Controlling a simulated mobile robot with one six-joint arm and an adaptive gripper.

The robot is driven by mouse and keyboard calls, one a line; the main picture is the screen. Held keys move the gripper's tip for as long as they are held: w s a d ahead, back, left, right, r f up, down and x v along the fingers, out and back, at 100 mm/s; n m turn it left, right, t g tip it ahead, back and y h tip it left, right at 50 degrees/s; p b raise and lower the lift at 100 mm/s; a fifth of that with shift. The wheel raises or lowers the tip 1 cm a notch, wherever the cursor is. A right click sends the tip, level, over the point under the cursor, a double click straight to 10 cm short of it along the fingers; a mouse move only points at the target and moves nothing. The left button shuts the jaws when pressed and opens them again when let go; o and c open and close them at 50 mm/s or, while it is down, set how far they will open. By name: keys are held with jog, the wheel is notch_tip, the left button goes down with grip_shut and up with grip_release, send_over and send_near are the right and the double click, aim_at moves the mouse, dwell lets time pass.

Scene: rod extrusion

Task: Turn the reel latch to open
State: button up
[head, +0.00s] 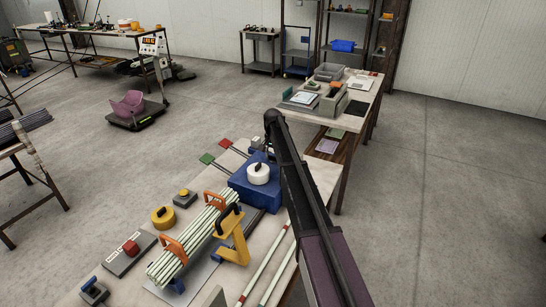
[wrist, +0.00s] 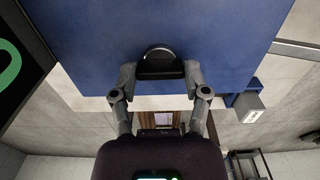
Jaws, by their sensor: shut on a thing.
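The blue reel box (head: 240,189) stands on the near workbench, with a white reel (head: 257,174) on top. In the wrist view its blue face (wrist: 210,30) fills the upper part of the picture. A dark latch (wrist: 160,64) with a pale curved edge sits on this face, near its lower border. My gripper (wrist: 160,76) has a finger on each side of the latch and is shut on it. In the head view my arm reaches over the bench to the far side of the box, and the fingers and latch cannot be made out there.
Left of the box lie a bundle of pale rods (head: 192,240) with orange handles and a yellow stand (head: 235,240). A grey labelled block (wrist: 249,114) is right of the gripper. Another table (head: 362,92) stands beyond.

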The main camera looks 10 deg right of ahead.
jog(key=shift+s, duration=0.1)
dwell(0.4)
jog(key=o, duration=1.2)
jog(key=shift+c, duration=0.2)
jog(key=shift+n, duration=0.3)
